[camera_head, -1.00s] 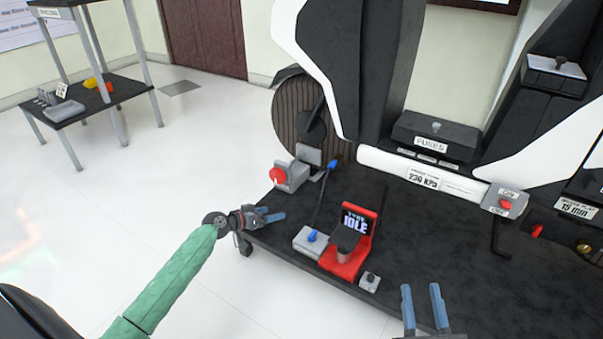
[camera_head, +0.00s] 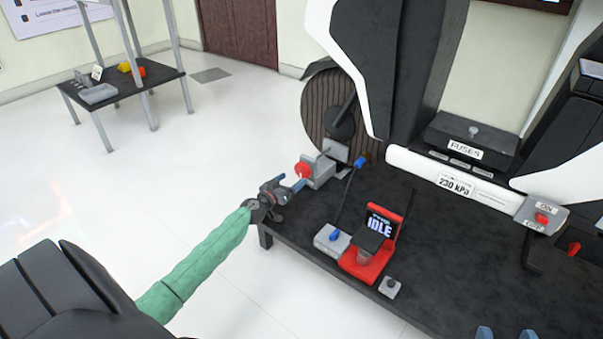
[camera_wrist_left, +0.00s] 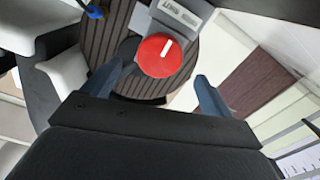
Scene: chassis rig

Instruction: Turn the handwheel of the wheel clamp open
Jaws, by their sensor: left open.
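The wheel clamp (camera_head: 321,166) is a grey block at the left end of the black bench, beside the dark ribbed wheel (camera_head: 327,108). Its red round handwheel (camera_head: 303,170) faces left. My left gripper (camera_head: 292,183) is right by the handwheel, its blue fingers pointing at it. In the left wrist view the handwheel (camera_wrist_left: 160,55), with a white mark, sits just beyond and between the open fingers; I cannot tell whether they touch it. My right gripper (camera_head: 506,333) shows only its blue fingertips at the bottom edge, apart from each other.
A red tyre inflator stand (camera_head: 367,262) reading IDLE and a grey block with a blue plug (camera_head: 332,239) stand on the bench (camera_head: 440,250). A small grey button box (camera_head: 389,287) is at the front edge. A side table (camera_head: 120,90) stands far left; floor between is clear.

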